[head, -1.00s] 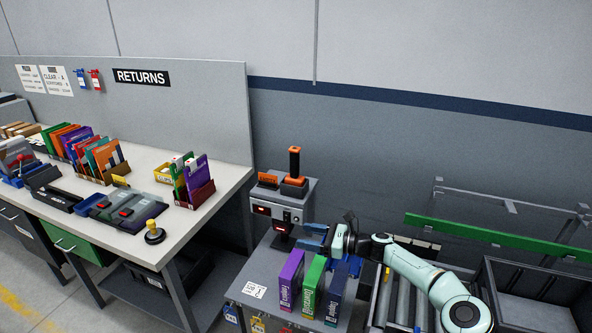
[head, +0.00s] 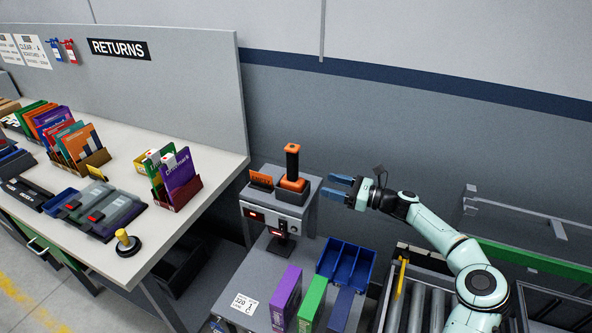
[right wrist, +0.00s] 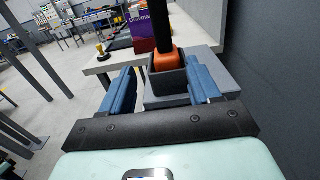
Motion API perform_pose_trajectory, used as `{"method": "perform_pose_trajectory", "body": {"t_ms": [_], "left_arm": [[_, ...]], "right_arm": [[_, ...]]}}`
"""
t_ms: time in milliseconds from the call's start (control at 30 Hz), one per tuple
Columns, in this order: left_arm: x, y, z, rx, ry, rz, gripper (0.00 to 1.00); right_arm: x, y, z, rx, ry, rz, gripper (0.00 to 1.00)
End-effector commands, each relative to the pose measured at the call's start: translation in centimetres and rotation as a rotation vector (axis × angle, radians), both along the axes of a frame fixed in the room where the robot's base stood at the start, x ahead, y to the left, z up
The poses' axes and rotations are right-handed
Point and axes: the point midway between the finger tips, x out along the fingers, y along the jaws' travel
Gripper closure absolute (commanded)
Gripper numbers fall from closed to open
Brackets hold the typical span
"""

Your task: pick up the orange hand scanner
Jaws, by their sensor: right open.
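The orange hand scanner (head: 292,163) stands upright in a dark cradle on top of a grey machine, with a black grip and an orange top. In the right wrist view the scanner (right wrist: 166,58) shows its orange lower part and black grip, its top cut off by the frame edge. My right gripper (head: 334,187) is open and empty, just right of the scanner, its blue fingers pointing left towards it. In the right wrist view the scanner lies ahead, between the lines of the two fingers (right wrist: 162,88). My left gripper is not in view.
The grey machine (head: 255,229) also bears an orange card holder (head: 261,180) left of the scanner. Below stand a blue divided tray (head: 347,264) and upright purple (head: 286,298) and green (head: 312,302) boxes. The returns table (head: 125,262) is at left; the wall is close behind.

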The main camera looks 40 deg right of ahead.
Motion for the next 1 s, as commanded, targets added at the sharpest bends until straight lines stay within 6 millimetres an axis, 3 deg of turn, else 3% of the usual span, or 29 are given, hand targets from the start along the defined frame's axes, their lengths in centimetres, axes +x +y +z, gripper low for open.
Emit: {"method": "perform_pose_trajectory", "body": {"t_ms": [167,500,667,1000], "left_arm": [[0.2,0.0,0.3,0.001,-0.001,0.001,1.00],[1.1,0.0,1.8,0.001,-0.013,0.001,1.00],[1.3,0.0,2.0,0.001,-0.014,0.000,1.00],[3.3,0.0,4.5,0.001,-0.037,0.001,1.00]], "right_arm": [[1.2,0.7,0.1,0.000,-0.001,0.003,0.38],[6.6,3.4,0.1,0.001,-0.002,0.001,0.38],[7.5,3.8,-0.1,0.000,-0.001,0.001,0.38],[11.8,5.4,-0.3,0.002,-0.004,0.001,0.38]]}}
